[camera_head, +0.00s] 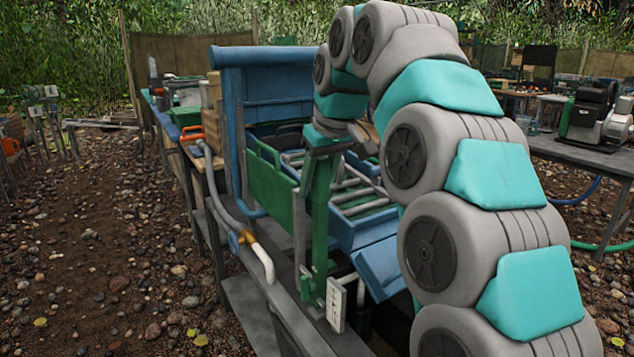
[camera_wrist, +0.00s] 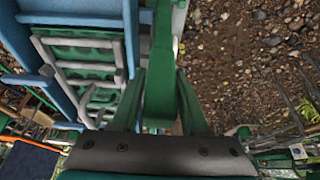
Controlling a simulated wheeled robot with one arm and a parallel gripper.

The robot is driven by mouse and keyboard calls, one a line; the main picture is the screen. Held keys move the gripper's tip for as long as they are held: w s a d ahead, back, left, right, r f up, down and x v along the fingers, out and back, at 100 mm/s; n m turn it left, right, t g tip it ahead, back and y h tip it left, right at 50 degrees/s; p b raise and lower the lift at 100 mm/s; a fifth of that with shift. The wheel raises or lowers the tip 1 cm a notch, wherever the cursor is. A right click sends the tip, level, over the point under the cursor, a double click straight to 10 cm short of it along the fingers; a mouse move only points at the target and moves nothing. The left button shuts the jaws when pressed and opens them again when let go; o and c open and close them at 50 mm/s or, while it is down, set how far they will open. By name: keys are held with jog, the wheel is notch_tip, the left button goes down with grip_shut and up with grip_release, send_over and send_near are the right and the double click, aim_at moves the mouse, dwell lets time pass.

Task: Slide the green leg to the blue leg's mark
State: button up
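The green leg (camera_head: 319,220) stands upright at the near end of the blue highbanker frame in the head view. A small white plate with dark marks (camera_head: 336,304) is beside its lower end; the marks are too small to read. My gripper (camera_head: 325,150) is at the leg's upper part, pointing down. In the wrist view, the fingers of my gripper (camera_wrist: 160,85) lie on both sides of the green leg (camera_wrist: 161,60). Their tips look very close to it, but I cannot tell whether they press on it. I cannot make out a blue leg or its mark for certain; my arm hides much of the right side.
The blue sluice box (camera_head: 262,85) and a green side panel (camera_head: 268,190) are just behind the leg. A grey hose with a yellow fitting (camera_head: 245,240) runs along the left. An engine unit (camera_head: 590,112) stands on a table at right. Open pebbly ground (camera_head: 90,250) lies left.

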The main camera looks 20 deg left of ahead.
grip_shut()
dwell(1.0)
